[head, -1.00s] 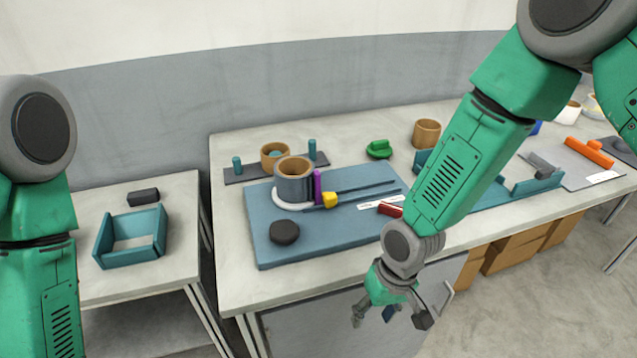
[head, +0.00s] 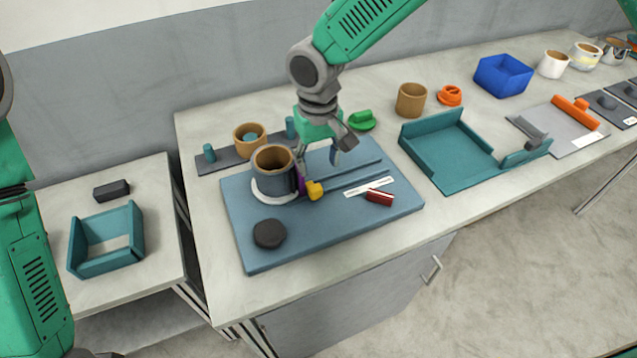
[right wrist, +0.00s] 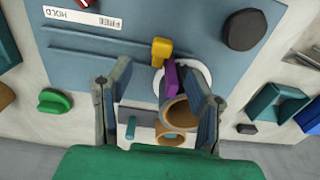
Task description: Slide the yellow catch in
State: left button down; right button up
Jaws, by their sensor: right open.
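The yellow catch (head: 315,190) sits on the blue board (head: 340,232), just right of the grey cup (head: 272,175). It also shows in the right wrist view (right wrist: 161,50). A purple piece (right wrist: 171,76) stands between the catch and the cup. The cup stands within a white ring (head: 275,196). My right gripper (head: 320,160) is open and empty, above the board behind the catch. In the right wrist view its fingers (right wrist: 158,72) stand apart, with the catch beyond their tips. My left arm shows at the left edge; its gripper is out of view.
Slots run rightward across the board. A green piece (head: 361,121) and teal tray (head: 445,118) stand nearby.

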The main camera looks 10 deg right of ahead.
aim_at(314, 185)
jog(key=f, duration=0.5)
jog(key=a+f, duration=0.1)
jog(key=f, duration=0.2)
jog(key=shift+w+p, duration=0.2)
jog(key=shift+p, duration=0.15)
jog(key=shift+w+d+f, duration=0.1)
jog(key=shift+d+f, duration=0.45)
jog(key=shift+f, duration=0.05)
jog(key=shift+a+r, duration=0.1)
jog(key=shift+a, duration=0.25)
grip_shut()
jog(key=shift+a, duration=0.15)
jog(key=shift+w, duration=0.4)
